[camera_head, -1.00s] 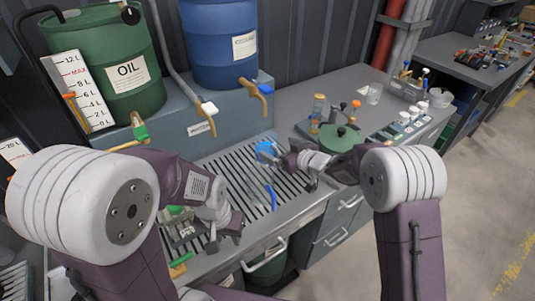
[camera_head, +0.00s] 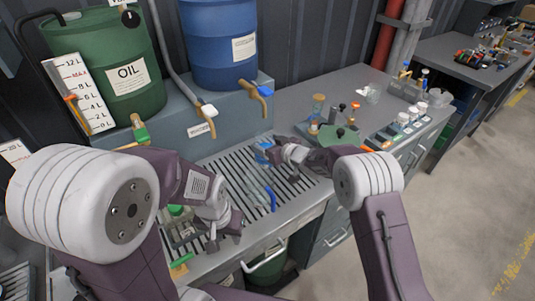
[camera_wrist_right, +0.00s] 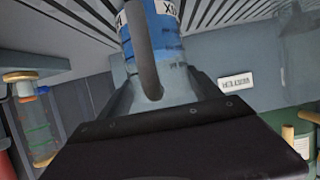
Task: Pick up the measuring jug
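The measuring jug (camera_head: 263,150), clear with a blue band, is on or just above the slatted drain grate. My right gripper (camera_head: 277,153) is at its right side, touching or very close. The right wrist view is upside down; there the jug's blue band (camera_wrist_right: 168,38) and clear flared part (camera_wrist_right: 182,88) show right in front of the gripper body, with a grey bar across them. The right fingertips are not clearly visible, so their grip is unclear. My left gripper (camera_head: 213,240) points down near the grate's front left; its fingers are too small to read.
A clear item with a blue curved part (camera_head: 272,199) lies on the grate (camera_head: 234,172) nearer the front. Bottles and a green round lid crowd the right bench.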

